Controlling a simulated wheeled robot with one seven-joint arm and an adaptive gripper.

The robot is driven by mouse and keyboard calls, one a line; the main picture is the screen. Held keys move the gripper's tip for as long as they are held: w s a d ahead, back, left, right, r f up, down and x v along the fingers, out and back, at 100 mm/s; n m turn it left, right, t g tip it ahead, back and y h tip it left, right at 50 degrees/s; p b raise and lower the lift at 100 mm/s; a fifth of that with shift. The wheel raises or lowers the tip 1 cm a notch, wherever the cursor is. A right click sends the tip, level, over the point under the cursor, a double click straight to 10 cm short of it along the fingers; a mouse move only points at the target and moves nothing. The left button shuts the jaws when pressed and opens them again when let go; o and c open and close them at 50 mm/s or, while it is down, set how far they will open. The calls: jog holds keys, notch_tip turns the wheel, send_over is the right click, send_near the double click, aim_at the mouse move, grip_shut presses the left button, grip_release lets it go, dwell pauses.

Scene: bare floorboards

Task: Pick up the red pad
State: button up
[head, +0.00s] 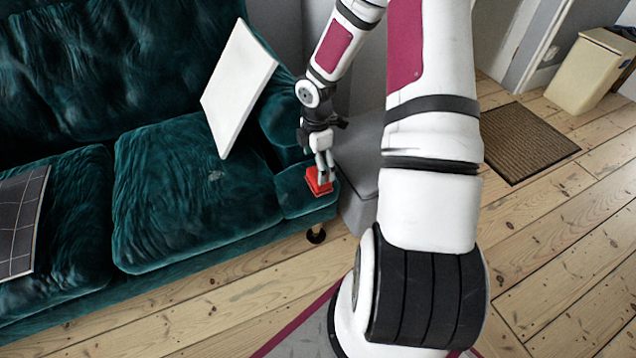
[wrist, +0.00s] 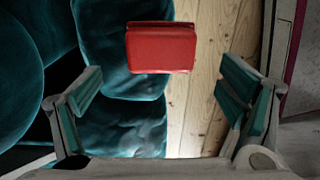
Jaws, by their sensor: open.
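The red pad (head: 318,181) lies on the front end of the sofa's right armrest in the head view. In the wrist view the red pad (wrist: 161,47) shows as a red block at the top middle, beyond the fingertips. My gripper (head: 325,168) points down at the pad in the head view, and its fingers overlap the pad's far side there. In the wrist view my gripper (wrist: 160,100) has its two fingers wide apart with nothing between them. Whether a finger touches the pad cannot be told.
The dark teal sofa (head: 185,190) fills the left. A white panel (head: 238,85) leans on it, and a dark gridded panel (head: 20,222) lies on its left seat. A grey box (head: 357,165) stands beside the armrest. A brown mat (head: 525,140) and a beige bin (head: 590,72) are right.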

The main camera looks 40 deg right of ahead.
jog(key=shift+s+d+f+b, duration=0.15)
jog(key=shift+f+b, duration=0.65)
jog(key=shift+f, duration=0.65)
jog(key=shift+d+f+b, duration=0.1)
jog(key=shift+f+b, duration=0.7)
jog(key=shift+f, duration=0.6)
jog(key=shift+r, duration=0.1)
jog(key=c, duration=1.4)
jog(key=shift+r+p, duration=0.55)
jog(key=shift+r, duration=0.2)
jog(key=shift+s+a+r+p, duration=0.1)
jog(key=shift+s+r+p, duration=0.25)
jog(key=shift+r, duration=0.25)
jog(key=shift+s+a+r+p, duration=0.1)
jog(key=shift+s+r+p, duration=0.1)
jog(key=shift+r+p, duration=0.3)
jog(key=s+a, duration=0.1)
jog(key=s, duration=0.3)
jog(key=s+a+r, duration=0.1)
jog(key=s+a, duration=0.1)
jog(key=s, duration=0.3)
jog(key=s+a+b, duration=0.1)
jog(key=s, duration=0.4)
jog(key=shift+s+a+r, duration=0.1)
jog(key=shift+a+r, duration=0.05)
jog(key=shift+a, duration=0.05)
